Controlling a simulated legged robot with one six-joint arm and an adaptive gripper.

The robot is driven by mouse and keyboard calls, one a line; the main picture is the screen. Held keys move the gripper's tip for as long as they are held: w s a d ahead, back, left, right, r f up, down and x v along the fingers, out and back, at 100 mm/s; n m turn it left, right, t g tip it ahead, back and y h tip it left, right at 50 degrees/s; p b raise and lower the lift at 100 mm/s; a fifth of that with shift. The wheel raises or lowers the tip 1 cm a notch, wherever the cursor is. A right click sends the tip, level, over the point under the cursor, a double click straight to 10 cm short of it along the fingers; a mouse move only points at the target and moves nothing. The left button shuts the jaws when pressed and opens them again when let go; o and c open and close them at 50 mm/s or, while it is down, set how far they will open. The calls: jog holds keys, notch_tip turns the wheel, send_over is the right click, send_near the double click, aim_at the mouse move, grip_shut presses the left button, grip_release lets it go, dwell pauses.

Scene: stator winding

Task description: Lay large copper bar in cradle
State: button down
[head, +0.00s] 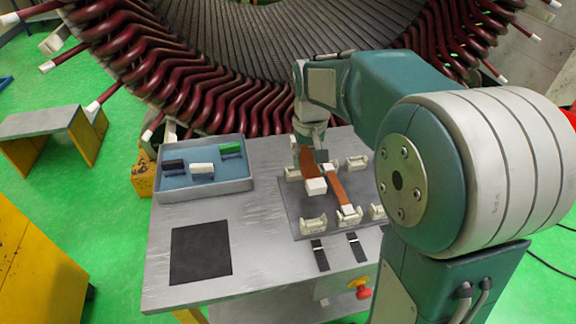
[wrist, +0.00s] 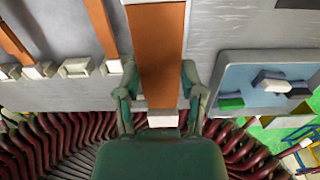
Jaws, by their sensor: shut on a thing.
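My gripper (head: 309,146) is shut on the large copper bar (head: 307,162), a flat orange-brown strip with white ends. In the wrist view the bar (wrist: 158,50) runs between the two fingers (wrist: 158,98), its white far end showing just past them. In the head view its near white end (head: 316,186) hangs over the left part of the dark cradle plate (head: 290,205). The bar appears raised above the cradles. A near-left cradle (head: 313,223) and a far-left cradle (head: 292,174) show beside it. My gripper partly hides the bar's far end.
Another copper bar (head: 338,190) lies on the plate to the right; two bars show at left in the wrist view. A blue-lined tray (head: 205,185) with black, white and green pieces stands left. A black mat (head: 201,252) lies front left. The stator (head: 150,75) rises behind the table.

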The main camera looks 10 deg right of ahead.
aim_at(304, 163)
jog(key=shift+d+f, duration=0.25)
jog(key=shift+d, duration=0.1)
jog(key=shift+f, duration=0.6)
jog(key=shift+a+f, duration=0.35)
jog(key=shift+f, duration=0.3)
jog(key=shift+a+f, duration=0.3)
jog(key=shift+f, duration=0.3)
jog(key=shift+d+f, duration=0.2)
jog(key=shift+f, duration=0.45)
jog(key=shift+d+f, duration=0.2)
jog(key=shift+f, duration=0.45)
jog(key=shift+a+f, duration=0.15)
jog(key=shift+f, duration=0.6)
jog(key=shift+a+f, duration=0.1)
jog(key=shift+f, duration=0.65)
jog(key=shift+d+f, duration=0.1)
jog(key=shift+f, duration=0.3)
jog(key=shift+c, duration=0.6)
grip_release()
